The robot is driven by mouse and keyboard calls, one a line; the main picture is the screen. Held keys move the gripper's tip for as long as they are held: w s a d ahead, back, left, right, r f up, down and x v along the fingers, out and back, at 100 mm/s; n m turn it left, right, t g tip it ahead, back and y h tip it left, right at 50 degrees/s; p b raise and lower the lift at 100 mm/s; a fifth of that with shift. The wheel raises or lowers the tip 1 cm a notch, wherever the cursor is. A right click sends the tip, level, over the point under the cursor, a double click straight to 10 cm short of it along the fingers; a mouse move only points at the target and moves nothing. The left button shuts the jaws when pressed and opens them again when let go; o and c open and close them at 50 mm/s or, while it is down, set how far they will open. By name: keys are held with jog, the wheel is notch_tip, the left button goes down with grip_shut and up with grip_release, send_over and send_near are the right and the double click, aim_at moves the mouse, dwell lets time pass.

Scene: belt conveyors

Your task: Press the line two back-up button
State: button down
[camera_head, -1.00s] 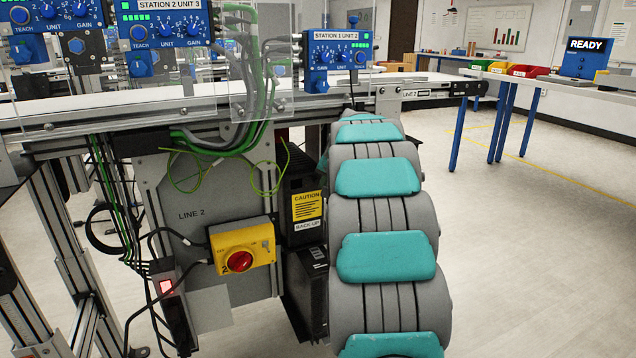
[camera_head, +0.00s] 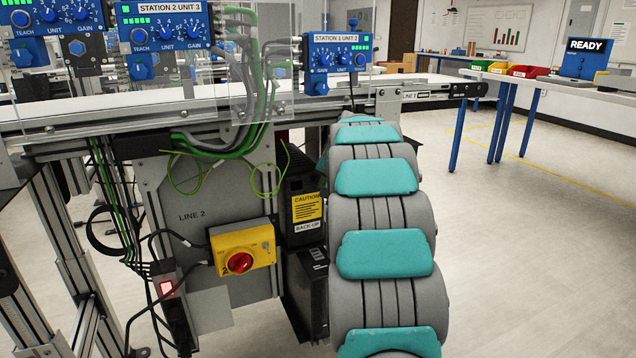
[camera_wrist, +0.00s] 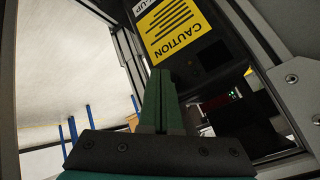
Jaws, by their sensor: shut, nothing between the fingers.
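The black line two back-up box (camera_head: 303,186) stands under the conveyor, left of my arm in the head view. It carries a yellow CAUTION label (camera_head: 306,208) and a white BACK-UP label (camera_head: 309,227). In the wrist view the box (camera_wrist: 222,42) and its caution label (camera_wrist: 172,30) are close ahead. My gripper (camera_wrist: 161,72) is shut and empty, its fingertips just below the label in the picture. Whether they touch the box I cannot tell. I cannot make out the button clearly; a dark recess (camera_wrist: 208,57) shows right of the fingertips. The head view does not show my gripper.
A yellow switch box (camera_head: 232,243) with a red knob is on the LINE 2 panel (camera_head: 190,200), left of the back-up box. A red-lit switch (camera_head: 166,287) and cables hang further left. A metal frame (camera_wrist: 300,85) stands close right in the wrist view. Open floor lies right.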

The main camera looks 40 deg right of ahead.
jog(key=shift+w+d, duration=0.1)
jog(key=shift+w, duration=0.3)
dwell(0.8)
jog(key=shift+s, duration=0.15)
jog(key=shift+s+a, duration=0.2)
jog(key=shift+s, duration=0.4)
jog(key=shift+s, duration=0.1)
jog(key=s+b, duration=0.1)
jog(key=s, duration=0.1)
jog(key=s+a+b, duration=0.1)
jog(key=s, duration=0.1)
jog(key=shift+s+a, duration=0.1)
jog(key=shift+s, duration=0.25)
dwell(0.8)
